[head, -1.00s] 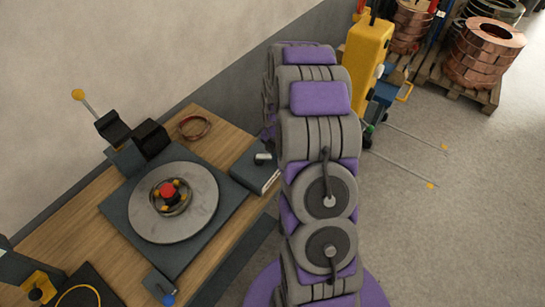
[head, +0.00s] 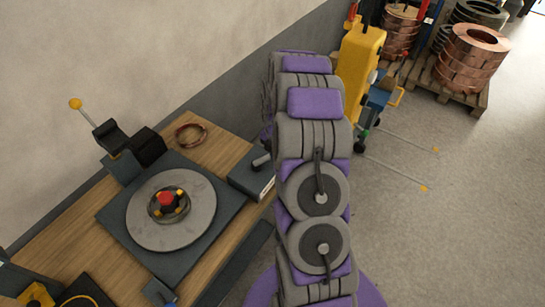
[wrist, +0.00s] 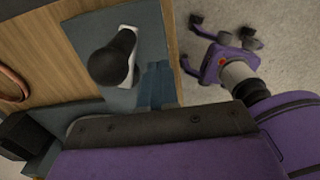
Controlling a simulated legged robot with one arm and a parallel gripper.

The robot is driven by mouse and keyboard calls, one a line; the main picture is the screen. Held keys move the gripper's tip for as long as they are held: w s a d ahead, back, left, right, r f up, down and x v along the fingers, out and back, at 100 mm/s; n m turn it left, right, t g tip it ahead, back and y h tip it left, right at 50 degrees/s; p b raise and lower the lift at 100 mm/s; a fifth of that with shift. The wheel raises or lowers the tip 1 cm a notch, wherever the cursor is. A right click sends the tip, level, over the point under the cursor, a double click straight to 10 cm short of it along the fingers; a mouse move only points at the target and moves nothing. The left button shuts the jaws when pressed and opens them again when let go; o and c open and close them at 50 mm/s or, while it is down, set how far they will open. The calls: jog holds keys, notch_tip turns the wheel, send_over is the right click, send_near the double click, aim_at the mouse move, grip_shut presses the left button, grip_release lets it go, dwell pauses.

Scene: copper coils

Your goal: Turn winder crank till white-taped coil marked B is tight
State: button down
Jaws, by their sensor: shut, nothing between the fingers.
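The winder has a grey round turntable (head: 200,228) with a red-capped hub (head: 166,199) on a dark base plate. Its crank box (head: 240,178) stands on the bench at the right, next to my arm, with a dark crank grip (head: 261,160) on top. The wrist view shows the black crank grip (wrist: 112,58) on a pale arm, just left of my gripper. My gripper (wrist: 160,68) is shut and empty, apart from the grip; my arm hides it in the head view. A copper-coloured ring coil (head: 191,135) lies at the bench's back; I see no white tape or B mark.
A black stand with a yellow-knobbed lever (head: 75,104) rises behind the turntable. The wooden bench (head: 70,233) runs along the wall. A yellow lift (head: 361,60) and copper coils on a pallet (head: 473,58) stand behind at right.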

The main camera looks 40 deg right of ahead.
jog(key=shift+w+d+f, duration=0.1)
jog(key=shift+d, duration=0.2)
jog(key=shift+w+d+p, duration=0.2)
jog(key=shift+w+p, duration=0.1)
jog(key=shift+w, duration=0.7)
jog(key=shift+w+d, duration=0.15)
jog(key=shift+d, duration=0.1)
jog(key=shift+d, duration=0.15)
jog(key=shift+w, duration=0.15)
